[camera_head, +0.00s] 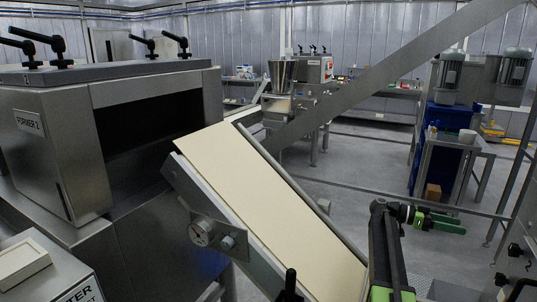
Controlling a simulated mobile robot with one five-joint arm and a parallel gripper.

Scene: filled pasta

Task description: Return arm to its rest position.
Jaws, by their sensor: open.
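My arm rises from the bottom edge at right of centre, a dark link with green parts. My gripper (461,223) is at its end, pointing right. Its two green fingers are apart, with nothing seen between them. It is in the air to the right of the inclined conveyor, and I see no contact with anything.
The inclined conveyor (262,205) with a pale belt fills the centre, left of my arm. A metal trolley (446,143) is behind my gripper. Grey floor (352,177) is open between conveyor and trolley.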

